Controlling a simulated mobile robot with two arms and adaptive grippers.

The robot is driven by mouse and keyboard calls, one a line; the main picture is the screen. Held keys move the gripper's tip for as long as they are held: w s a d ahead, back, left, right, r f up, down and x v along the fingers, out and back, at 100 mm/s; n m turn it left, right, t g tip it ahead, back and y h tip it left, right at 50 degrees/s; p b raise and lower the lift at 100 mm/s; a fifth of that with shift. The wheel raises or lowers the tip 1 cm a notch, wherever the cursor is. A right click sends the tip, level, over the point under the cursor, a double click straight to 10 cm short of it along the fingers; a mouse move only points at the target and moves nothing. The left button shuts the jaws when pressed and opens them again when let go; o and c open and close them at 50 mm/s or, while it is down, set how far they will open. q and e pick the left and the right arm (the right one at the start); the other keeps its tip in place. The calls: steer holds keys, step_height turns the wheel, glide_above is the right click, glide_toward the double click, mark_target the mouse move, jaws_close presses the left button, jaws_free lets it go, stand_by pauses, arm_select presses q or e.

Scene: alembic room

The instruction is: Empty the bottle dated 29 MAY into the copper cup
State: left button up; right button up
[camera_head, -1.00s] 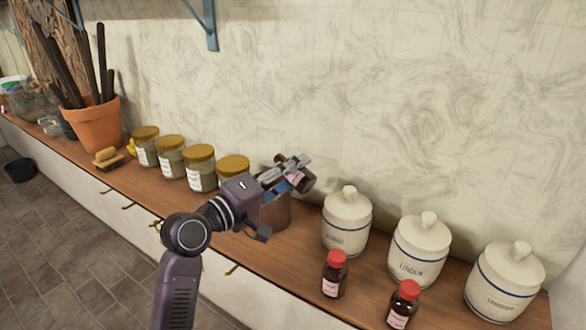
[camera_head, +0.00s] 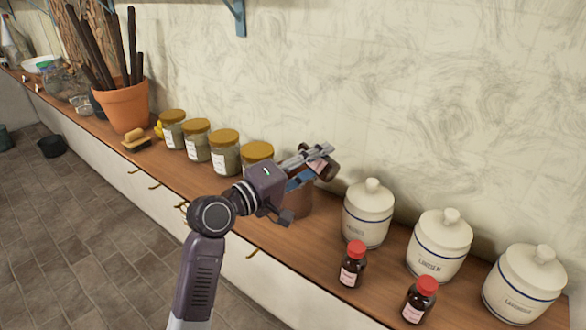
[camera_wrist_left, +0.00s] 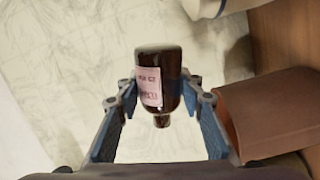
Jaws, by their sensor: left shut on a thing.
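My left gripper (camera_head: 309,158) is shut on a small dark brown bottle (camera_head: 323,168), which it holds tilted above the copper cup (camera_head: 297,203). In the left wrist view the bottle (camera_wrist_left: 158,78) sits between the two fingers, with its narrow neck toward the bottom of the picture and no cap seen. Its pinkish label (camera_wrist_left: 149,86) is too blurred to read surely. The cup (camera_wrist_left: 268,118) shows to the right there. In the head view my gripper and arm hide part of the cup. I cannot see whether liquid runs out. My right gripper is not in view.
Two red-capped brown bottles (camera_head: 352,266) (camera_head: 419,301) stand at the counter's front, right of the cup. White lidded jars (camera_head: 367,216) stand behind them. Several yellow-lidded glass jars (camera_head: 224,153), a brush (camera_head: 135,141) and a terracotta pot (camera_head: 125,106) line the counter to the left.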

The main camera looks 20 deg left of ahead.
arm_select(q)
steer(key=shift+r, duration=0.1)
stand_by(0.5)
steer(key=shift+r+n+p, duration=0.4)
steer(key=shift+n+p, duration=0.4)
steer(key=shift+p, duration=0.7)
steer(key=shift+r+n+p, duration=0.45)
steer(key=shift+n+p, duration=0.35)
steer(key=shift+p, duration=0.65)
stand_by(0.9)
steer(key=shift+w+a+r+n+p, duration=0.1)
steer(key=shift+a+r+n+p, duration=0.1)
steer(key=shift+n+p, duration=0.55)
stand_by(0.3)
steer(key=shift+r+n+p, duration=0.25)
steer(key=shift+n+p, duration=0.2)
steer(key=shift+p, duration=0.55)
steer(key=shift+w+a+r+n+p, duration=0.15)
steer(key=shift+r+n+p, duration=0.2)
steer(key=shift+n+p, duration=0.45)
steer(key=shift+f, duration=0.1)
steer(key=shift+m, duration=0.3)
